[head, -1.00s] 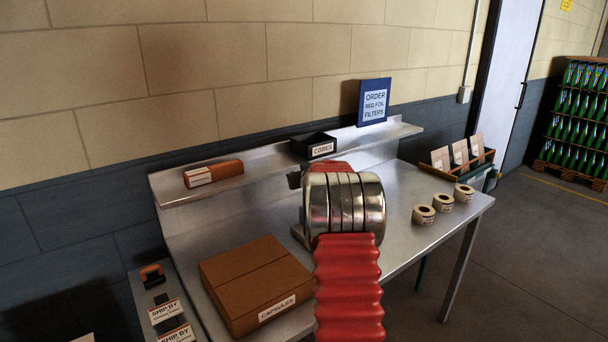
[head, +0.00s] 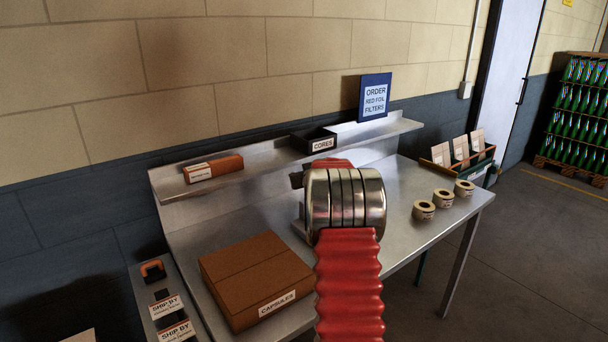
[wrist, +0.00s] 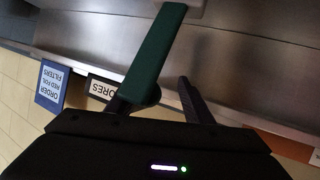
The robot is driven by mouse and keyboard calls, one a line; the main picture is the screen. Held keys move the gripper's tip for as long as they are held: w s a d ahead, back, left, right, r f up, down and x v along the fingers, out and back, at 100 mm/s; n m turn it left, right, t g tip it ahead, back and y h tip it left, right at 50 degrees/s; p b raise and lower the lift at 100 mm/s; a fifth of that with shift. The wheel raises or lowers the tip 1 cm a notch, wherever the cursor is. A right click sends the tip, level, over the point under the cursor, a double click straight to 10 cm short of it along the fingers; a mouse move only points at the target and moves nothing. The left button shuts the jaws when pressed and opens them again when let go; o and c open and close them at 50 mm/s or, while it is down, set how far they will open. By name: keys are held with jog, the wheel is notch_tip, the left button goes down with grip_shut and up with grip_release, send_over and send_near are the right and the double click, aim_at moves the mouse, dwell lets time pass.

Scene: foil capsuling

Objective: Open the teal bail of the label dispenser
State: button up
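The teal bail (wrist: 160,52) shows in the wrist view as a long bar running from a pale mount at the top down to a rounded end near my gripper. My gripper (wrist: 157,94) has its fingers apart. The bail's rounded end overlaps the left finger, and a gap shows between the bail and the right finger. I cannot tell whether the left finger touches it. In the head view my arm hides the bail and most of the label dispenser (head: 299,229); only a grey edge shows left of the arm. The fingertips are hidden there too.
The steel bench (head: 400,215) holds a capsules carton (head: 250,275) at front left and several label rolls (head: 443,198) at right. The raised shelf bears a cores box (head: 318,140), an orange-brown box (head: 213,168) and a blue sign (head: 374,98). Bare bench lies right of my arm.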

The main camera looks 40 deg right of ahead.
jog(key=shift+w+a+r, duration=0.1)
jog(key=shift+a, duration=0.2)
jog(key=v, duration=1.3)
jog(key=shift+s, duration=0.45)
jog(key=shift+d, duration=0.15)
